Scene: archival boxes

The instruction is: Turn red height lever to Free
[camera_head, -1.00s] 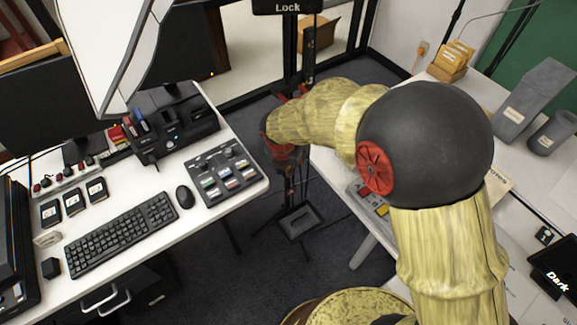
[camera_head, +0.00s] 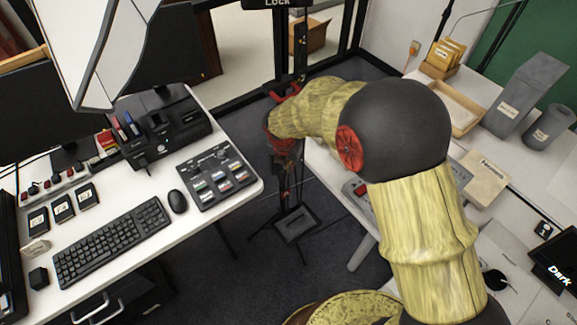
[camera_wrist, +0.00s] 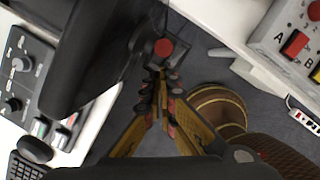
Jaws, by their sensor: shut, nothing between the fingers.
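A dark upright stand (camera_head: 301,45) rises between the two desks, with a sign reading "Lock" (camera_head: 279,3) at the top edge of the head view. Red parts (camera_head: 284,89) show beside the stand, just above my wrist; I cannot tell which is the height lever. In the wrist view a round red end (camera_wrist: 163,47) on a dark fitting lies just beyond my fingertips. My gripper (camera_wrist: 160,76) is shut and empty, its fingers meeting just below that red end. I cannot tell if they touch. In the head view my wrist largely hides the gripper.
The left desk holds a keyboard (camera_head: 113,241), a mouse (camera_head: 177,201) and a button panel (camera_head: 213,176). The right table carries a tray (camera_head: 452,106) and grey boxes (camera_head: 517,100). A large dark body (camera_wrist: 95,55) fills the wrist view's upper left. Dark floor lies between the desks.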

